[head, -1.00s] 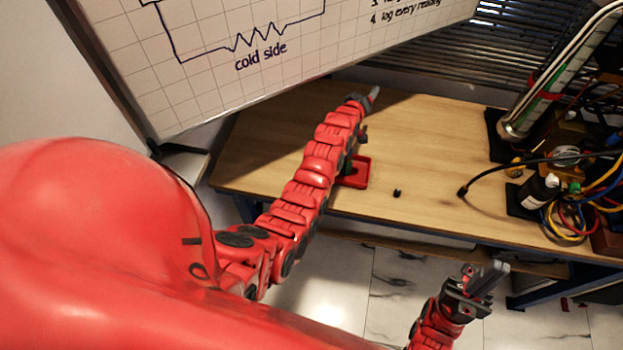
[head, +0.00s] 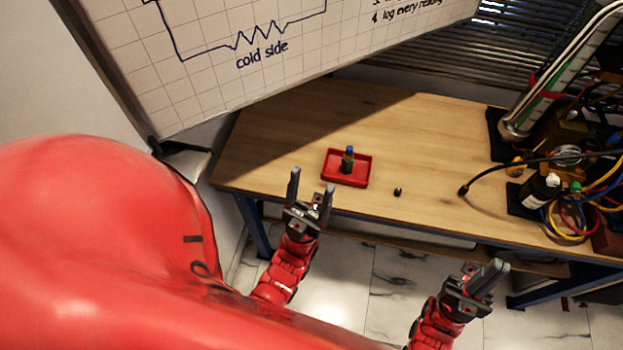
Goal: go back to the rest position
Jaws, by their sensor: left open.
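My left gripper (head: 311,188) is open and empty, with its two fingers spread and pointing up in the picture. It is in front of the wooden table's (head: 440,150) near edge, apart from the things on it. My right gripper (head: 492,272) is at the lower right, in front of the table. I see it from an angle where its fingers overlap, so I cannot tell if it is open. A red tray (head: 330,168) sits on the table with a small dark bottle (head: 347,160) with a blue top standing upright in it.
A small black cap-like piece (head: 398,192) lies right of the tray. A black cable (head: 500,168), a dark bottle with a white label (head: 540,190) and coloured wires (head: 565,220) crowd the table's right side. A whiteboard (head: 280,75) stands behind. The table's middle is mostly clear.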

